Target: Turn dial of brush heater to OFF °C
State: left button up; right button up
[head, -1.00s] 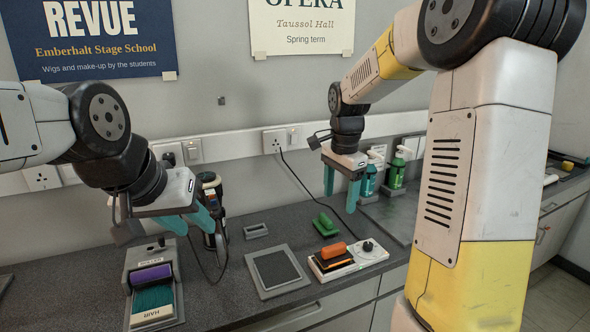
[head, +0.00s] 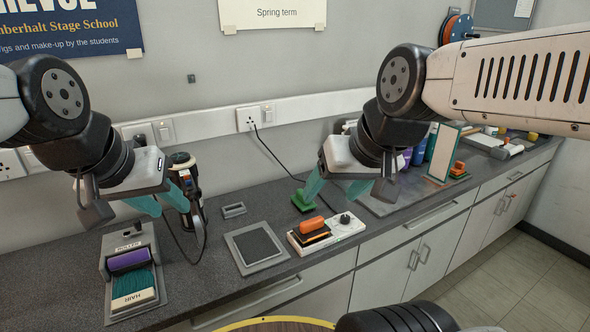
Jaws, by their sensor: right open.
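The brush heater is a white unit (head: 327,232) on the counter. A black dial (head: 345,218) stands at its right end; its pointer setting is too small to read. A brush with an orange handle (head: 312,224) lies on its dark left part. My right gripper (head: 330,203), with teal fingers, is open and empty. In the picture it is just above the heater and dial, apart from them. My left gripper (head: 163,206) is open and empty at the left, above the counter near the roller and hair unit (head: 132,272).
A grey framed pad (head: 257,247) lies left of the heater, with a small grey tray (head: 233,210) behind. A green-handled item (head: 302,202) sits behind the heater. A black cylindrical device (head: 186,180) with a cable stands near my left gripper. Bottles and a mirror (head: 444,153) stand right.

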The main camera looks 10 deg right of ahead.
aim_at(345, 219)
jog(key=i+l+z, duration=0.1)
jog(key=z, duration=0.3)
jog(key=i+z, duration=0.3)
jog(key=z, duration=0.15)
